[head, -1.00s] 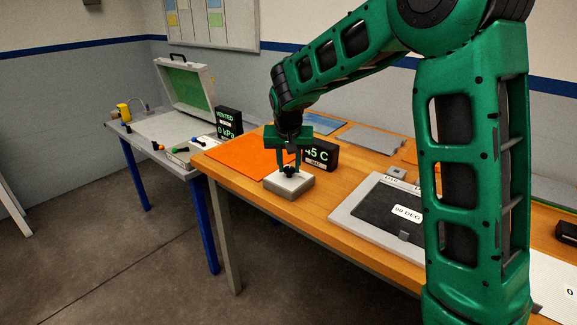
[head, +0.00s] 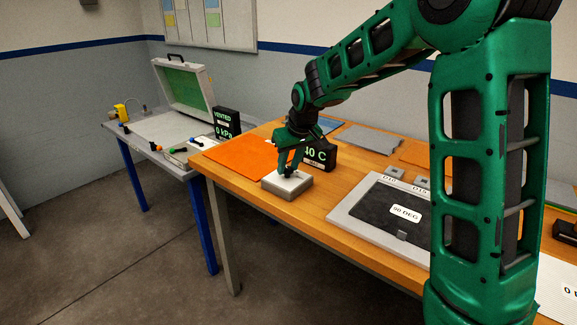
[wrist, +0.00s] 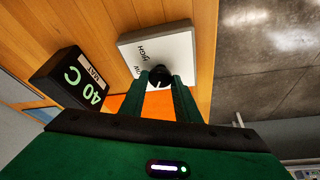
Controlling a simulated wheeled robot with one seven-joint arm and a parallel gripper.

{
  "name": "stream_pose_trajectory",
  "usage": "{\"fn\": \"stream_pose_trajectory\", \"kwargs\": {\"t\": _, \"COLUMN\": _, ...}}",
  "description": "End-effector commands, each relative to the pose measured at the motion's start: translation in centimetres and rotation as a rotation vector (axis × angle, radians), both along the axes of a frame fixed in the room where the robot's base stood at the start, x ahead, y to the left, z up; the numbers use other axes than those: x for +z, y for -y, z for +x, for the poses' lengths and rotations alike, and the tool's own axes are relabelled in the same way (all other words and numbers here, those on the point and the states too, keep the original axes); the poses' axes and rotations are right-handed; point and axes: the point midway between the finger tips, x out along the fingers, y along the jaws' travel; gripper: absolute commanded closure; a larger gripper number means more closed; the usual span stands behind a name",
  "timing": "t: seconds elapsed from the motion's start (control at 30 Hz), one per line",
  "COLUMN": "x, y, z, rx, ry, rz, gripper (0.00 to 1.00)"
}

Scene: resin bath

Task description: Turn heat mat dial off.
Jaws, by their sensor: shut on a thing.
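The heat mat dial is a small black knob (wrist: 160,76) on top of a light grey control box (head: 298,188) on the wooden table. My gripper (head: 289,172) points down over the box, and its fingers are shut on the knob. In the wrist view the fingers (wrist: 165,85) stand on both sides of the knob, and part of the box lettering shows beside it. The orange heat mat (head: 235,155) lies just behind and left of the box. A black display (head: 319,155) marked MAT reads 40 C; it also shows in the wrist view (wrist: 75,80).
A grey framed black panel (head: 375,212) labelled 90 DEG lies to the right on the table. A second table at left holds an open case (head: 185,90) and a display (head: 226,122) reading VENTED, 0 kPa. The front table edge runs close to the box.

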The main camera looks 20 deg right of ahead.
Motion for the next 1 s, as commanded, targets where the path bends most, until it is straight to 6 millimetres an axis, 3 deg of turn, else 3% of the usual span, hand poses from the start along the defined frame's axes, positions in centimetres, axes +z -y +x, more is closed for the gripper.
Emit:
{"fn": "stream_pose_trajectory", "kwargs": {"t": 0.37, "x": 0.3, "y": 0.0, "z": 0.3, "rx": 0.001, "ry": 0.01, "rz": 0.0, "gripper": 0.93}}
{"fn": "stream_pose_trajectory", "kwargs": {"t": 0.4, "x": 0.3, "y": 0.0, "z": 0.3, "rx": 0.001, "ry": 0.01, "rz": 0.0, "gripper": 0.61}}
{"fn": "stream_pose_trajectory", "kwargs": {"t": 0.47, "x": 0.3, "y": 0.0, "z": 0.2, "rx": 0.001, "ry": 0.008, "rz": 0.0, "gripper": 0.52}}
{"fn": "stream_pose_trajectory", "kwargs": {"t": 0.77, "x": 0.2, "y": 0.0, "z": 0.1, "rx": 0.001, "ry": 0.003, "rz": 0.0, "gripper": 0.52}}
{"fn": "stream_pose_trajectory", "kwargs": {"t": 1.0, "x": 2.8, "y": 0.3, "z": -0.9, "rx": 0.001, "ry": 0.005, "rz": 0.0, "gripper": 0.52}}
